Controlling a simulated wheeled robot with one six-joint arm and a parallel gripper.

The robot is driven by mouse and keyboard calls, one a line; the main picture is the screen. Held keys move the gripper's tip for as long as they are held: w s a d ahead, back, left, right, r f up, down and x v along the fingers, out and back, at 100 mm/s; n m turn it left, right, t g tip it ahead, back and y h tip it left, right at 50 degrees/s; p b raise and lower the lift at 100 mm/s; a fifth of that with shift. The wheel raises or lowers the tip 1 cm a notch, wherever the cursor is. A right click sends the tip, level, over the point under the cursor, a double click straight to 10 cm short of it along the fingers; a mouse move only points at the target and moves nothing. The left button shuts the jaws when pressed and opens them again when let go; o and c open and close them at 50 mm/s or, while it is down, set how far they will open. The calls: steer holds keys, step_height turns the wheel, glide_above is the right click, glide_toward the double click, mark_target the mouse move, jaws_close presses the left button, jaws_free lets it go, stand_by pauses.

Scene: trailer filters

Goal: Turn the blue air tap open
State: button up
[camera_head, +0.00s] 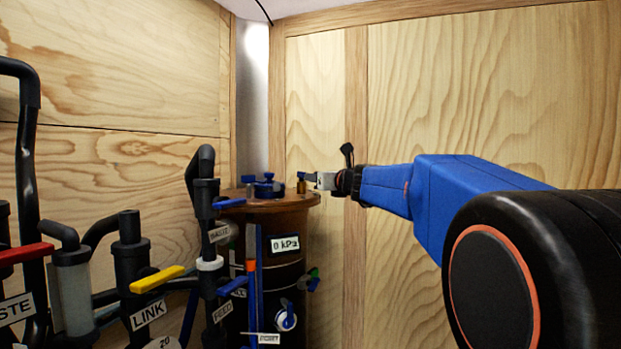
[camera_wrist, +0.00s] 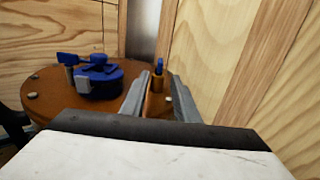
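The small brass tap with a blue handle (camera_head: 302,185) stands on the brown lid of the tank, near its right edge. It also shows in the wrist view (camera_wrist: 158,72), with the blue handle upright and end-on. My gripper (camera_head: 315,179) reaches in level from the right, its fingertips just at the tap. In the wrist view its two grey fingers (camera_wrist: 158,88) are apart, one on each side of the tap. I cannot tell whether either finger touches the handle. The tap's lower part is partly hidden.
A round blue fitting (camera_head: 265,185) sits left of the tap on the tank lid (camera_wrist: 40,95). A "0 kPa" label (camera_head: 286,244) is on the tank. Black pipes with yellow (camera_head: 157,279), red (camera_head: 25,253) and blue levers crowd the left. Wooden walls stand behind.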

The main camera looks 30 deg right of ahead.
steer(key=shift+s+a, duration=0.1)
steer(key=shift+s, duration=1.1)
